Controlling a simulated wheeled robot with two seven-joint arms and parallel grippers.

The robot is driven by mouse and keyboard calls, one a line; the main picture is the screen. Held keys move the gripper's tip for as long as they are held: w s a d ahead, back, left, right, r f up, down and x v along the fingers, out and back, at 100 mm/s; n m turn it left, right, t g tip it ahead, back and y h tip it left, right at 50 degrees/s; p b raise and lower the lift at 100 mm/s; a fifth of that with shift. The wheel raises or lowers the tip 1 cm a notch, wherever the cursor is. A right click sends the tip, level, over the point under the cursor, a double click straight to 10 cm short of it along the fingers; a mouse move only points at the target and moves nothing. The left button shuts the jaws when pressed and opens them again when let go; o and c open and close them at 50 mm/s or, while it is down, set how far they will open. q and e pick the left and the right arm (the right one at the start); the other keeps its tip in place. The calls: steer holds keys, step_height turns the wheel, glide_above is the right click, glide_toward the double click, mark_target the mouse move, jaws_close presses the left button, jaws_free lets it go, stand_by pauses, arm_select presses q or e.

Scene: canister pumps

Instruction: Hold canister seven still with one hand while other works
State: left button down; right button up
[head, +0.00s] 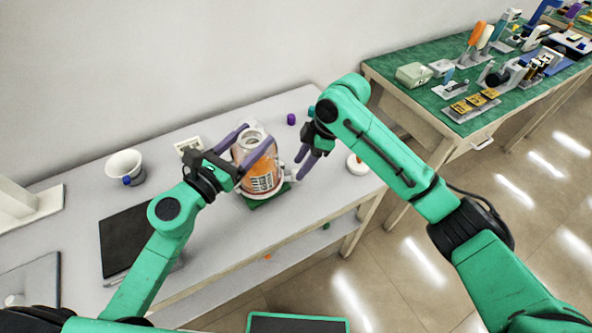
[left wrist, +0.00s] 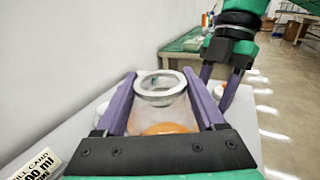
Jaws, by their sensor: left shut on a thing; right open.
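The canister (head: 262,179) is a clear body with orange contents, a pale ring at its open top and a printed label too small to read. It stands upright on a green mat (head: 268,199) on the grey table. My left gripper (head: 259,145) is shut on it, with one purple finger on each side. In the left wrist view the canister (left wrist: 160,112) sits between both fingers, its ring facing up. My right gripper (head: 309,158) is open and empty just right of the canister. It also shows in the left wrist view (left wrist: 217,92).
A white cup (head: 125,166) with a blue item at it stands at the left. A dark panel (head: 128,238) lies at the front left. A purple cap (head: 291,119) is behind the canister, and a white round piece (head: 357,165) is right of it. A green-topped bench (head: 410,95) holds several tools.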

mark_target(296, 171)
steer(key=x, duration=0.3)
steer(key=shift+a+f, duration=0.15)
steer(key=shift+f, duration=0.2)
jaws_close()
stand_by(1.0)
